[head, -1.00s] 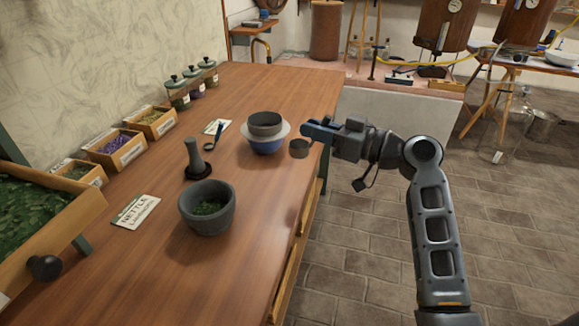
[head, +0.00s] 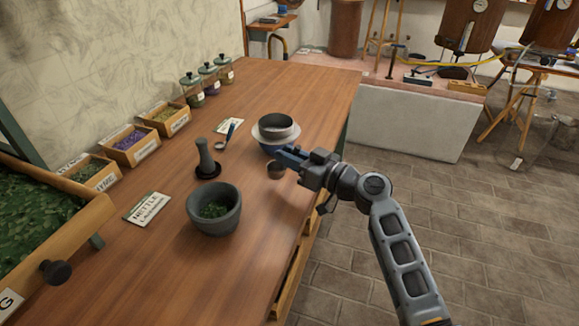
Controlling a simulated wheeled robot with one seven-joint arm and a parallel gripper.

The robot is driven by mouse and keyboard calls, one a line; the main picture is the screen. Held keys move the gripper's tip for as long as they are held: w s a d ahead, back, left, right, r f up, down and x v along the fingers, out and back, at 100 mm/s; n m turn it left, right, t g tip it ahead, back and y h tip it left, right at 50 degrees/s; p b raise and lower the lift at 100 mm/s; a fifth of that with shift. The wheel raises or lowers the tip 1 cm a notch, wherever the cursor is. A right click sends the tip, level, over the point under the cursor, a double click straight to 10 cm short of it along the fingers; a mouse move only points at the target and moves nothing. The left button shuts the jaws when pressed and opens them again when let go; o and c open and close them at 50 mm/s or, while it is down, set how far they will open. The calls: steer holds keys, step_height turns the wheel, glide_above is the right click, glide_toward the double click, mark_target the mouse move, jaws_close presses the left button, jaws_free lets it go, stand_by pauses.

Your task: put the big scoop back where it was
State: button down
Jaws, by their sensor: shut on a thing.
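A smaller scoop (head: 225,136) with a blue handle lies on the table beside a small label card (head: 230,125).
Herb boxes (head: 133,147) and lidded jars (head: 208,80) line the wall.

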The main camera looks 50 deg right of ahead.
mark_target(285, 168)
steer(key=shift+f, duration=2)
steer(key=shift+f, duration=0.2)
steer(key=c, duration=1)
jaws_free()
steer(key=shift+r, duration=0.1)
